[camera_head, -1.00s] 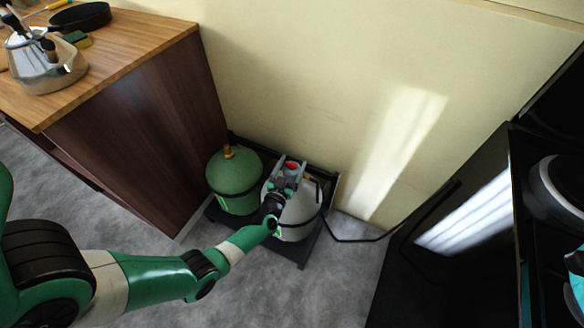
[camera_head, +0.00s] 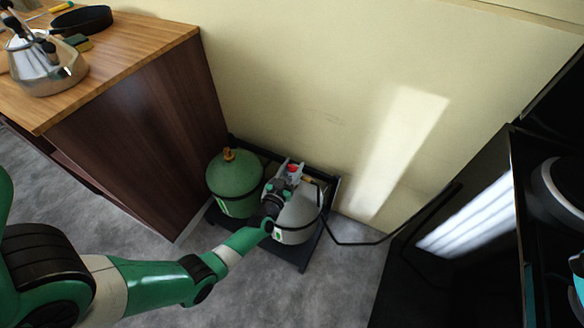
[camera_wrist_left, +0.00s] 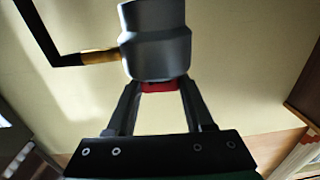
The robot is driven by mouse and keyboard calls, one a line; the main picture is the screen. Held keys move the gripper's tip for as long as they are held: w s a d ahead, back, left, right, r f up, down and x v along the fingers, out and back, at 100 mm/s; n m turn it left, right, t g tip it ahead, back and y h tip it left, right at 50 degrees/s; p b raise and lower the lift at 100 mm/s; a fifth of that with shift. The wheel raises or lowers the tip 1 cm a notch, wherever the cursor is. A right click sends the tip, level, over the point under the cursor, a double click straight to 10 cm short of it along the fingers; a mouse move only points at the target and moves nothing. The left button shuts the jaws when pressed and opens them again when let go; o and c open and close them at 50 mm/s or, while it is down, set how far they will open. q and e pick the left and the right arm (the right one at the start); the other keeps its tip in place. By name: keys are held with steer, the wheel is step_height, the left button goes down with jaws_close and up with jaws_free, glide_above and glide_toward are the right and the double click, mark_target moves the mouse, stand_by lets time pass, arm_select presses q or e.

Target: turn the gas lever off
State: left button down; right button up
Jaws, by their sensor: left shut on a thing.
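The gas lever (camera_head: 293,168) shows as a small red part at the top of the white gas cylinder (camera_head: 299,212). My left gripper (camera_head: 291,172) is over that cylinder, with its fingers on the red lever. In the left wrist view the two fingers (camera_wrist_left: 160,95) close in on the red lever (camera_wrist_left: 159,86), which sits against a grey valve body (camera_wrist_left: 156,45). The fingers hide part of the lever, so its exact angle is hard to tell. My right gripper is not in view.
A green gas cylinder (camera_head: 233,180) stands to the left in the same dark rack (camera_head: 296,262). A black hose (camera_head: 370,242) runs right from the valve. A wooden counter (camera_head: 120,50) with a kettle (camera_head: 42,65) stands left. The wall is close behind.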

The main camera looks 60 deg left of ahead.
arm_select(q)
steer(key=shift+a+m+t+h, duration=0.1)
steer(key=shift+m+t+h, duration=0.25)
steer(key=shift+h, duration=0.25)
steer(key=shift+c, duration=1.4)
jaws_free()
steer(key=shift+s, duration=0.1)
steer(key=shift+s+d, duration=0.3)
steer(key=p+v, duration=0.4)
steer(key=v, duration=0.6)
steer(key=shift+s+d, duration=0.25)
steer(key=shift+s, duration=0.05)
